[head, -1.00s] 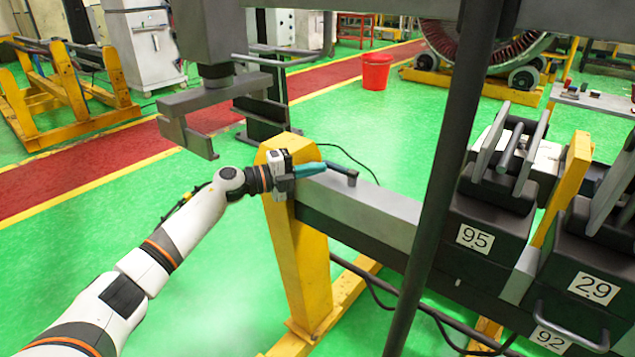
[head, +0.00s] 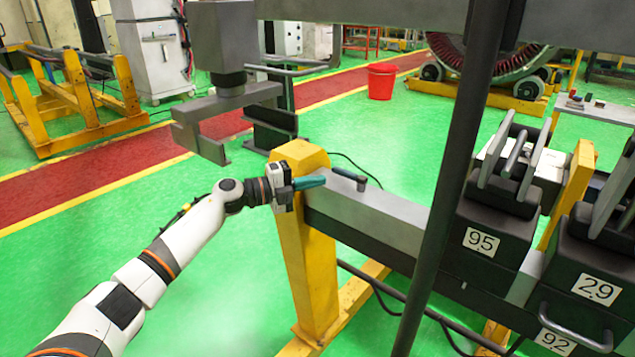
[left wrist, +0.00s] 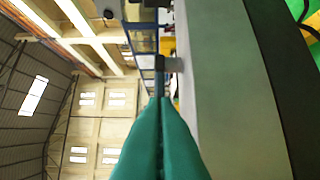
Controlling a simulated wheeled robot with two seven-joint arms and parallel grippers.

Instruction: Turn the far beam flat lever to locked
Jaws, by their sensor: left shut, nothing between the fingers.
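The far beam (head: 385,218) is a grey bar running from a yellow post toward the right. Its flat lever (head: 347,175) is a dark grey bar lying along the top of the beam, with a short upright peg (head: 362,183) at its right end. In the left wrist view the lever (left wrist: 162,78) shows just beyond the fingertips. My left gripper (head: 322,180) is at the left end of the beam, with its teal fingers shut and empty, pointing along the beam beside the lever's left end. I cannot tell whether they touch. In the wrist view the fingers (left wrist: 163,110) are pressed together.
The yellow post (head: 305,245) stands right behind the gripper. A dark vertical pole (head: 445,200) crosses in front of the beam. Numbered dark blocks (head: 487,265) sit at the right. A grey hooked bracket (head: 215,125) hangs at the upper left. Green floor is free on the left.

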